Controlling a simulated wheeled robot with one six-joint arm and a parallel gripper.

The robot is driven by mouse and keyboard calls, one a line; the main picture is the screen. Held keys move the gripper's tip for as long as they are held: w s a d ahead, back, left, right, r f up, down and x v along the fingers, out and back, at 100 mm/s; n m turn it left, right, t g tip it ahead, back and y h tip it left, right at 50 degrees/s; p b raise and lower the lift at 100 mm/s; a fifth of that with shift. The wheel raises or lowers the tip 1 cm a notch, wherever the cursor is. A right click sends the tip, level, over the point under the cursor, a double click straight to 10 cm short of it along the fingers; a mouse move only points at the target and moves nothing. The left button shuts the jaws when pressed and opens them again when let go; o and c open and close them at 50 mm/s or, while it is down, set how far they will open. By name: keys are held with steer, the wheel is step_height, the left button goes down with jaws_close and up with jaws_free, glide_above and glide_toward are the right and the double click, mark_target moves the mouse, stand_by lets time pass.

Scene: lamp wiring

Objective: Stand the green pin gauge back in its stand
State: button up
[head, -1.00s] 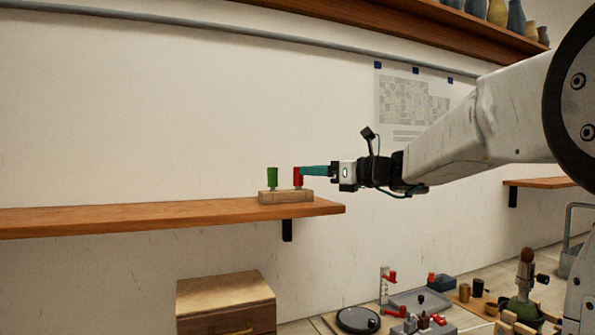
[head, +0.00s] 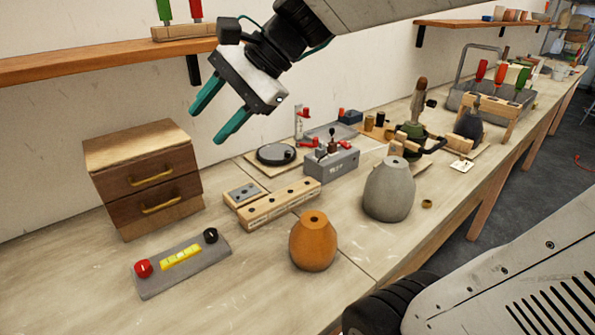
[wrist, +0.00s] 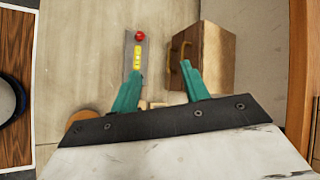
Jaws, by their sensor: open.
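The green pin gauge (head: 165,9) stands upright in a wooden stand (head: 184,33) on the wall shelf at the upper left of the head view. A red gauge (head: 196,10) stands beside it in the same stand. The tops of both are cut off by the frame. My gripper (head: 206,127) is open and empty, its teal fingers pointing down in the air below and right of the shelf. In the wrist view its fingers (wrist: 162,67) are spread with nothing held between them.
A drawer cabinet (head: 145,175) stands on the bench below the shelf (head: 95,63). A grey box with knobs (head: 180,262), an orange vase (head: 313,243), a grey vase (head: 389,190) and a wooden block with holes (head: 280,204) stand nearby. A tool rack (head: 500,105) is farther right.

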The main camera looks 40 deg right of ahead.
steer(key=s+d+f+n+g+h, duration=0.1)
steer(key=s+d+f+n+h, duration=0.2)
steer(key=s+f+n, duration=0.3)
steer(key=s+d+f+n+g+h, duration=0.2)
steer(key=s+f+n, duration=0.4)
steer(key=s, duration=0.4)
steer(key=d+h, duration=0.1)
steer(key=h, duration=0.1)
steer(key=shift+n+h, duration=0.4)
